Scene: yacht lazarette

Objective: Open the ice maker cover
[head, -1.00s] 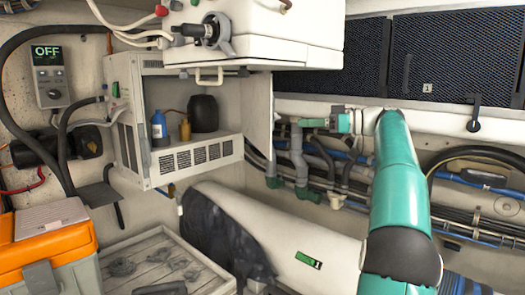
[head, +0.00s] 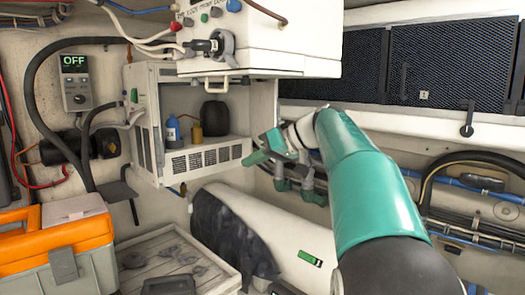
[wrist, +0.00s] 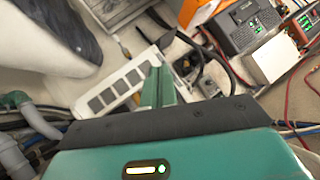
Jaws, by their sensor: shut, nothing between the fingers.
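A white vented cabinet, which I take for the ice maker (head: 206,158), hangs at left centre of the head view. Its front is open above a grille and shows a blue bottle (head: 173,133), a small yellow bottle (head: 195,127) and a black container (head: 215,117). A plain white panel, likely the cover (head: 264,108), stands upright at the opening's right side. I cannot tell how it is attached. My gripper (head: 256,153) is shut and empty, near the panel's lower edge and right of the grille. Contact is unclear. In the wrist view, my closed fingers (wrist: 157,86) overlap the grille unit (wrist: 113,88).
A white box (head: 260,38) with a handle and connectors hangs above the opening. An orange toolbox (head: 55,240) and a slatted crate (head: 180,258) fill the lower left.

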